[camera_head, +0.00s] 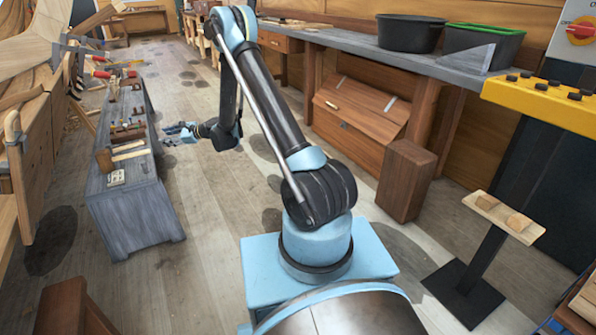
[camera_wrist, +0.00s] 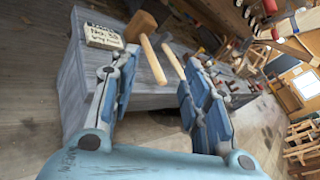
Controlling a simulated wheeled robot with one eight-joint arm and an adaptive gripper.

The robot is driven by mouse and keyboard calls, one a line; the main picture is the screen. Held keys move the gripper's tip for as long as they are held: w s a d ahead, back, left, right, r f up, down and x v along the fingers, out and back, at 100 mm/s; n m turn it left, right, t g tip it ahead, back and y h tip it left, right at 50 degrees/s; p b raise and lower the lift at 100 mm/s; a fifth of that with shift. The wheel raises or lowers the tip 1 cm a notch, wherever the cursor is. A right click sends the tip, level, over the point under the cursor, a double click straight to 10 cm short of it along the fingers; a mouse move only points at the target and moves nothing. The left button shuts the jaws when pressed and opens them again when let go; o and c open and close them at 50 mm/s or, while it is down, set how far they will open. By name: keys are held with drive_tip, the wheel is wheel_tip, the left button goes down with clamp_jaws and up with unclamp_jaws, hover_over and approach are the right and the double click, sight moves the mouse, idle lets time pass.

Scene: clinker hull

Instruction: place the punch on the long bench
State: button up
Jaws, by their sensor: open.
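A long, low grey bench (camera_head: 135,215) stands at the left in the head view, with several tools along its top. Its grey end also shows in the wrist view (camera_wrist: 72,85). My gripper (camera_head: 170,134) is beside this bench, off its right side. In the wrist view my gripper (camera_wrist: 160,58) is open, with nothing held between the fingers. Beyond the fingertips lie a wooden mallet (camera_wrist: 141,28) and a pale wooden handle (camera_wrist: 173,60). I cannot tell which small tool is the punch.
A lettered block (camera_wrist: 104,37) sits on the bench end. A grey wall counter (camera_head: 370,45) at the right holds a black tub (camera_head: 410,35) and a green-rimmed tub (camera_head: 480,45). A small stand (camera_head: 505,218) is at front right. Floor between bench and counter is mostly clear.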

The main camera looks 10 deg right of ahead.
drive_tip(key=s+d+r+n+g+h, duration=0.1)
drive_tip(key=s+d+r+n+h, duration=0.3)
drive_tip(key=s+d+r, duration=0.6)
drive_tip(key=s+d+r+n+h, duration=0.2)
drive_tip(key=s+d+r+n, duration=0.3)
drive_tip(key=s+d+r, duration=0.45)
drive_tip(key=s+d+f+n+g+h, duration=0.1)
drive_tip(key=s+d+f+n+h, duration=0.1)
drive_tip(key=s+d, duration=0.7)
drive_tip(key=s+d+f+n+h, duration=0.3)
drive_tip(key=s+d+f, duration=0.2)
drive_tip(key=s+d, duration=0.4)
drive_tip(key=s+d+f+n+g+h, duration=0.1)
drive_tip(key=s+d+f+n+h, duration=0.2)
drive_tip(key=s+d, duration=0.6)
drive_tip(key=s, duration=0.6)
drive_tip(key=shift+s+f+g, duration=0.25)
drive_tip(key=shift+g, duration=0.05)
